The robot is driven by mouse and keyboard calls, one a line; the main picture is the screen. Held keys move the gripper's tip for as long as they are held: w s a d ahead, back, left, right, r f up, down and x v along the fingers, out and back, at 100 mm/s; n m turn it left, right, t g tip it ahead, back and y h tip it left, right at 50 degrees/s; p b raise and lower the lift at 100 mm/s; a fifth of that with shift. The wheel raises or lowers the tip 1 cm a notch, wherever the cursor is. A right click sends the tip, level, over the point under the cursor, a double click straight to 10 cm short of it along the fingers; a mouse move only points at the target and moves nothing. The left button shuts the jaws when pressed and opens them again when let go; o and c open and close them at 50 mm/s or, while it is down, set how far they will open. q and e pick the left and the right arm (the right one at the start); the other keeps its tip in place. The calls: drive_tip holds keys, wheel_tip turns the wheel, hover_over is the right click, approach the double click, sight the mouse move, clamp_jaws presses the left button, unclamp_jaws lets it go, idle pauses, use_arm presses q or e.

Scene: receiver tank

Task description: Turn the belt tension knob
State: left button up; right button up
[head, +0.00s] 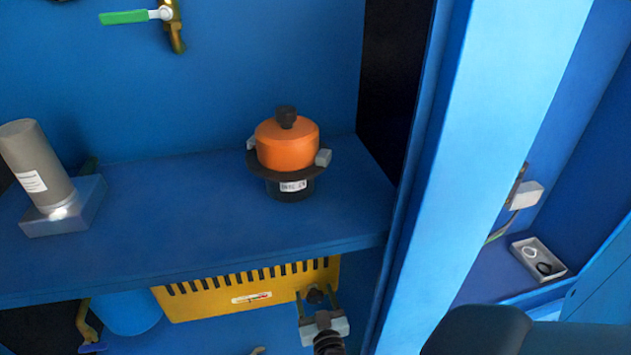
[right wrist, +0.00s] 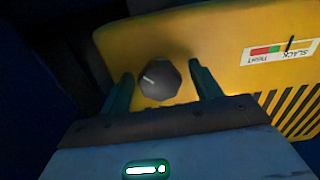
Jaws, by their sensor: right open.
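The belt tension knob (right wrist: 160,79) is a dark, faceted knob with a small white mark. It sits on the yellow slotted guard (right wrist: 215,40) below the shelf. In the head view the knob (head: 315,295) shows at the guard's right end, just beyond my right gripper (head: 317,297). In the right wrist view my right gripper (right wrist: 165,85) is open, with one finger on each side of the knob and a gap visible on both sides. A label (right wrist: 282,50) with red, green and yellow bands reads SLACK and TIGHT. My left gripper is not in view.
A blue shelf (head: 200,235) overhangs the guard. On it stand an orange-lidded pot-like part (head: 287,146) and a grey cylinder (head: 34,160). A light blue post (head: 465,150) rises right of my right gripper. A small tray (head: 537,259) holds rings farther right.

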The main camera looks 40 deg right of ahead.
drive_tip(key=p+v, duration=0.2)
drive_tip(key=v, duration=0.6)
drive_tip(key=shift+w, duration=0.1)
